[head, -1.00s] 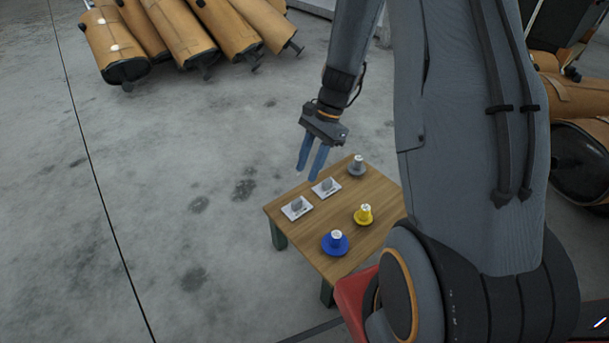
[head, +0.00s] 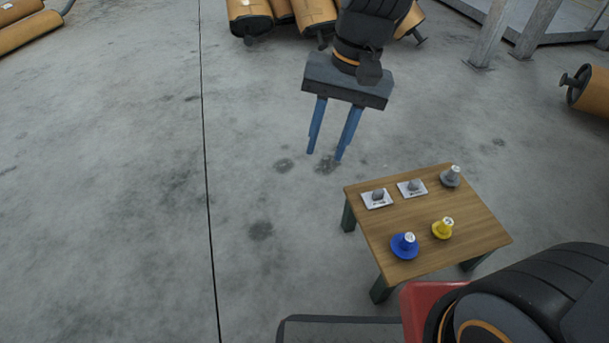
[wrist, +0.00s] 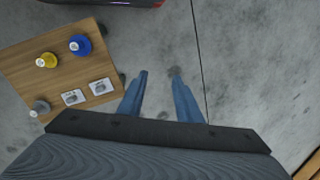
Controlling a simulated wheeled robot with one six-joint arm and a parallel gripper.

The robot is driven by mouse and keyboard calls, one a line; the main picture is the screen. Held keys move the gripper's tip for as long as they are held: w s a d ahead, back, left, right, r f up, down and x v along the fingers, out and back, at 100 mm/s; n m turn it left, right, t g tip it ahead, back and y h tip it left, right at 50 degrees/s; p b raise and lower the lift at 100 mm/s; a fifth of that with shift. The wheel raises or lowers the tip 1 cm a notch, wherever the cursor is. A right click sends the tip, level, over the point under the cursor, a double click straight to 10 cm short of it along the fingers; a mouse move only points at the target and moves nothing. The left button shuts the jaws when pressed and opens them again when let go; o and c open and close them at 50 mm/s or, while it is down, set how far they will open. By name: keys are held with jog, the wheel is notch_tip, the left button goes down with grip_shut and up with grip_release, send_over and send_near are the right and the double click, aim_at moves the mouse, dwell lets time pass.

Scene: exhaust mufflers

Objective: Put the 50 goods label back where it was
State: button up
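Two white labels with grey knobs lie on the small wooden table: a left label (head: 377,199) and a right label (head: 411,188). In the wrist view they are the right-hand label (wrist: 100,87) and the left-hand label (wrist: 73,97). Their print is too small to read, so I cannot tell which is the 50 goods label. My gripper (head: 325,157) has its blue fingers apart with nothing between them. It hangs in the air to the left of and above the table. In the wrist view its fingers (wrist: 159,75) point over bare floor.
The wooden table (head: 400,219) also bears a blue knob (head: 404,246), a yellow knob (head: 442,229) and a grey knob (head: 450,177). Brown mufflers (head: 250,16) lie at the back. The floor left of the table is clear.

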jog(key=s+a+r+n, duration=0.1)
jog(key=s+r+n, duration=0.1)
jog(key=s, duration=0.4)
jog(key=s+a+r+n+t, duration=0.1)
jog(key=s+a+r+n, duration=0.1)
jog(key=s+n, duration=0.3)
jog(key=shift+s+a+r, duration=0.25)
jog(key=shift+s+a, duration=0.05)
jog(key=shift+s, duration=0.55)
jog(key=d+r+m+h+p, duration=0.1)
jog(key=d+r+m+p, duration=0.2)
jog(key=d+r+p, duration=0.7)
jog(key=d+r+m+h+p, duration=0.1)
jog(key=d+r+m+p, duration=0.1)
jog(key=d+r+p, duration=0.8)
notch_tip(320, 180, up, 7)
jog(key=p, duration=1.6)
jog(key=shift+d+m, duration=0.25)
jog(key=shift+m, duration=0.15)
jog(key=shift+r, duration=0.1)
